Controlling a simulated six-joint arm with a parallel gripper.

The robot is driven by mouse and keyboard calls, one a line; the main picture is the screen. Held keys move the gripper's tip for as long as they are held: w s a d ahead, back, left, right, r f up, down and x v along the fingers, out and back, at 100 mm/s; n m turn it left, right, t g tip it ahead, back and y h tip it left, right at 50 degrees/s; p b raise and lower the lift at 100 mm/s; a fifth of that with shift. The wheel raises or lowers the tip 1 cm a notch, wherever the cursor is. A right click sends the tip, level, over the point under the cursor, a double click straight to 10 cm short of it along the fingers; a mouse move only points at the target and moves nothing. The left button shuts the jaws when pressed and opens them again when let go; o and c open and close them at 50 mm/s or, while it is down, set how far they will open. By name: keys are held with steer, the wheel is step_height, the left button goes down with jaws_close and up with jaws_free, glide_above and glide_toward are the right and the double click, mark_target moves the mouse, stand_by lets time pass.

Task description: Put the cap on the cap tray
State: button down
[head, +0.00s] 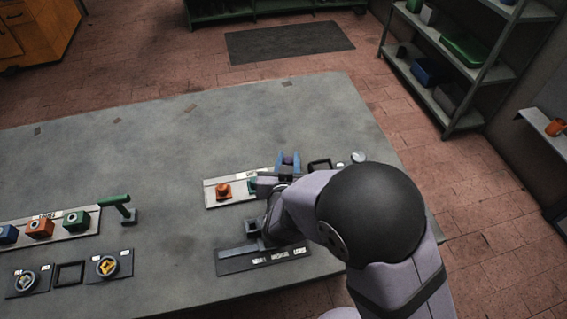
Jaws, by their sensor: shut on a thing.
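My arm hides the tray's right part.
A dark square frame (320,165) and a round pale knob (358,157) lie right of the gripper. A dark labelled strip (235,265) lies nearer. At left are a rack (88,222) of coloured blocks, a green-handled lever (117,202) and round dials. The table's far middle is largely clear.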

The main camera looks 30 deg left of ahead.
steer(key=shift+f+b, duration=2.3)
steer(key=shift+f, duration=0.25)
steer(key=shift+f, duration=0.35)
steer(key=c, duration=1.5)
jaws_free()
steer(key=shift+o, duration=0.2)
steer(key=shift+b+v, duration=0.4)
steer(key=shift+v, duration=3.3)
steer(key=shift+d, duration=0.1)
